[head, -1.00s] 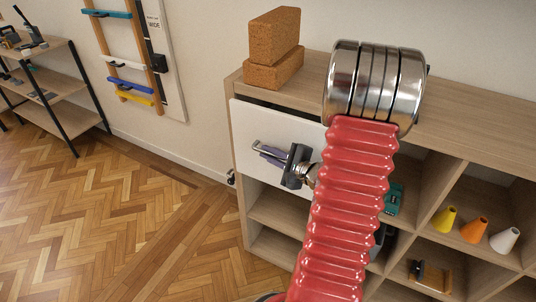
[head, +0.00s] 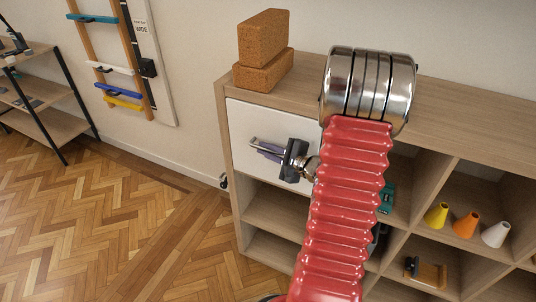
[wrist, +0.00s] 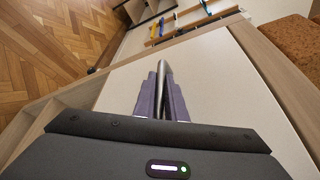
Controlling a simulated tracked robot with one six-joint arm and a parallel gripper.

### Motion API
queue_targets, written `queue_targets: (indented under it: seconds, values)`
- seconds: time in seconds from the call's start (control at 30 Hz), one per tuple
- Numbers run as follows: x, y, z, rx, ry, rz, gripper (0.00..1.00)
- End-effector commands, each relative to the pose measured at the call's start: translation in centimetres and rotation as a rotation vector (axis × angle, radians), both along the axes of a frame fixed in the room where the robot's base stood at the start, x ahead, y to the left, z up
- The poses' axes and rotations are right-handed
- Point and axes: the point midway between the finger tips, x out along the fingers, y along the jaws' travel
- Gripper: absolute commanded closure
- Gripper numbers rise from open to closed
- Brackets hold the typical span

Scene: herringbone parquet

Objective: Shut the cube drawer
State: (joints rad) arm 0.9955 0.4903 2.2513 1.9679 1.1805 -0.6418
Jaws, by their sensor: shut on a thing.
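The cube drawer has a plain white front (head: 247,118) at the upper left of the wooden cube shelf (head: 460,105). Its front sits about flush with the shelf frame, and no dark gap shows above it. The front also fills the middle of the wrist view (wrist: 222,85). My gripper (head: 268,151) is at the drawer front, shut on the silver bar handle (head: 254,142). In the wrist view the purple fingers lie on both sides of the handle (wrist: 162,72). My red arm hides the drawer's right part.
Two stacked cork blocks (head: 263,50) stand on the shelf top above the drawer. Yellow, orange and white cones (head: 465,224) stand in a right compartment. A wall rack (head: 120,60) and a black-framed shelf (head: 50,110) are at left. The parquet between is clear.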

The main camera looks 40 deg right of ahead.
Motion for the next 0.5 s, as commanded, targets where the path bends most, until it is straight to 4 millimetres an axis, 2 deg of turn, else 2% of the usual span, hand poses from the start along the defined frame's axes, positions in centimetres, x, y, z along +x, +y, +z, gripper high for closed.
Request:
queue_targets:
  seconds: [0.1, 0.23, 0.27, 0.3, 0.37, 0.5]
  values:
    - [0.70, 0.00, -0.27, 0.002, 0.005, 0.012, 1.00]
    - [0.65, 0.08, -0.28, 0.003, 0.006, 0.013, 1.00]
    - [0.66, 0.09, -0.27, 0.003, 0.006, 0.013, 0.88]
    - [0.66, 0.09, -0.27, 0.003, 0.006, 0.013, 0.85]
    - [0.69, 0.12, -0.24, 0.003, 0.006, 0.014, 0.81]
    - [0.74, 0.14, -0.15, 0.002, 0.004, 0.014, 0.81]
